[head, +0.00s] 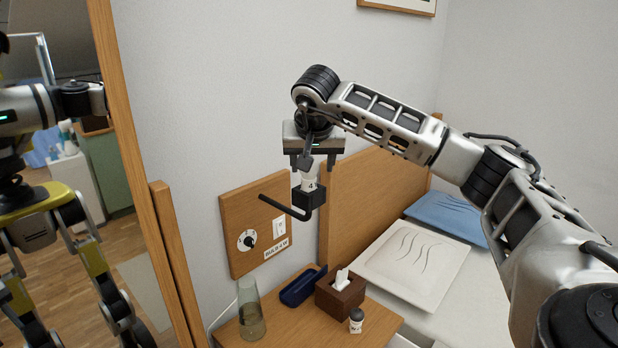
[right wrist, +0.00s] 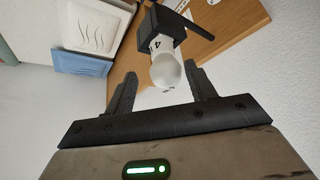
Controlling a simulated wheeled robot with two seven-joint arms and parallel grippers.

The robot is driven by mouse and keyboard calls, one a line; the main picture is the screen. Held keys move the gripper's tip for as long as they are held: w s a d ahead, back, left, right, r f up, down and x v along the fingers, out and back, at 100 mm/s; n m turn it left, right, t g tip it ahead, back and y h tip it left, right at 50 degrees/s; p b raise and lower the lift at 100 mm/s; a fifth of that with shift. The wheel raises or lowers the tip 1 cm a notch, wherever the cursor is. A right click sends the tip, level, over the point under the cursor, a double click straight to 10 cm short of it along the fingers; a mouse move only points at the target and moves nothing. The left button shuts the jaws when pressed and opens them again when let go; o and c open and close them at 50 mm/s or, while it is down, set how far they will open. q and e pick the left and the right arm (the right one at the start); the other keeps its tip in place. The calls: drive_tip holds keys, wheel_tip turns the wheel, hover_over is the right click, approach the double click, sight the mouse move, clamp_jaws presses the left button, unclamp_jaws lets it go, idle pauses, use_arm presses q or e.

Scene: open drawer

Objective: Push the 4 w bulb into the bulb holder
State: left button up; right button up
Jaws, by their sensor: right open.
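The white bulb (head: 310,182), marked with a 4, sits at the black bulb holder (head: 309,198) on the end of a bent black arm from a wooden wall panel. In the right wrist view the bulb's round glass (right wrist: 168,72) faces my gripper, and its far end meets the holder (right wrist: 160,30). How deep it sits is unclear. My right gripper (head: 312,168) is open and empty, just above the bulb. In the right wrist view its fingers (right wrist: 163,88) stand apart on either side of the glass, with visible gaps. My left gripper is not in view.
The wooden panel (head: 240,225) carries a dial and a switch. Below, a bedside table (head: 285,328) holds a glass (head: 250,312), a blue case (head: 302,287), a tissue box (head: 340,297) and a small bottle (head: 356,320). A bed with pillows (head: 412,258) is at right.

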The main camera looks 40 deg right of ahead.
sight(309, 177)
drive_tip(key=x, duration=0.4)
drive_tip(key=shift+w+a+f+p, duration=0.1)
drive_tip(key=shift+w+f+p, duration=0.1)
drive_tip(key=shift+w+p, duration=0.15)
drive_tip(key=c, duration=1.1)
drive_tip(key=shift+o, duration=0.2)
